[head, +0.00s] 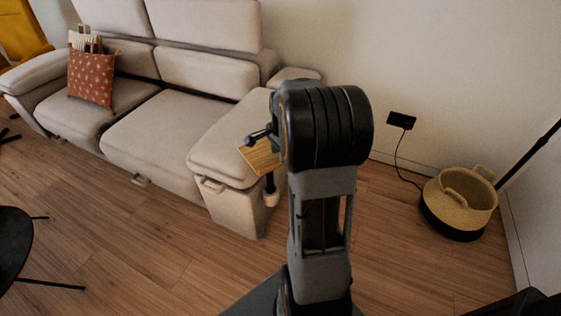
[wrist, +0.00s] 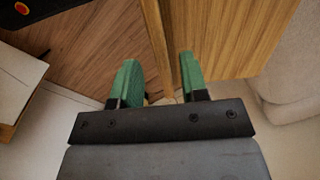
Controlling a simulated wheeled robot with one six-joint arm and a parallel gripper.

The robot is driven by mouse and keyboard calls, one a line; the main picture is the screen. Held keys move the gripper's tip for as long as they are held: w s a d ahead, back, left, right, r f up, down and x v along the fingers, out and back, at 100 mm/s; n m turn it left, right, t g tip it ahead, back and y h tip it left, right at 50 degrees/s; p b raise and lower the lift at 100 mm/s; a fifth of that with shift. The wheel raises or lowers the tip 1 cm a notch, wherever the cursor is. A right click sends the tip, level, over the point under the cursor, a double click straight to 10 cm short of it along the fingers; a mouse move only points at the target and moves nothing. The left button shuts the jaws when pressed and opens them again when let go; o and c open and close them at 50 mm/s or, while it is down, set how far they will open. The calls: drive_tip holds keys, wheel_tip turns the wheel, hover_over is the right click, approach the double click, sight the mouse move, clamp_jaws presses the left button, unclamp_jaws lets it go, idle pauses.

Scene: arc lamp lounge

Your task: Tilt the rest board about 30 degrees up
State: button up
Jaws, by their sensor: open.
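The rest board is a small light-wood panel. In the head view the board (head: 258,158) shows beside the near end of the sofa, partly hidden behind my arm. In the wrist view the board (wrist: 235,35) fills the upper right, with its narrow edge running down between my fingers. My gripper (wrist: 159,62) is open, with one green finger to each side of that edge. The right finger overlaps the board's face in the picture. I see a gap on the left; contact on the right cannot be told.
A beige sofa (head: 165,130) with a patterned red cushion (head: 91,79) stands behind the board. A woven basket (head: 459,200) stands at the right by the wall, below a black wall box (head: 401,120) with a cable. A dark chair (head: 14,245) is at lower left. The wooden floor (head: 130,235) between is clear.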

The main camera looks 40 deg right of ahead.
drive_tip(key=shift+w+f+b, duration=0.1)
drive_tip(key=shift+f+b, duration=0.2)
drive_tip(key=shift+f, duration=1.25)
clamp_jaws()
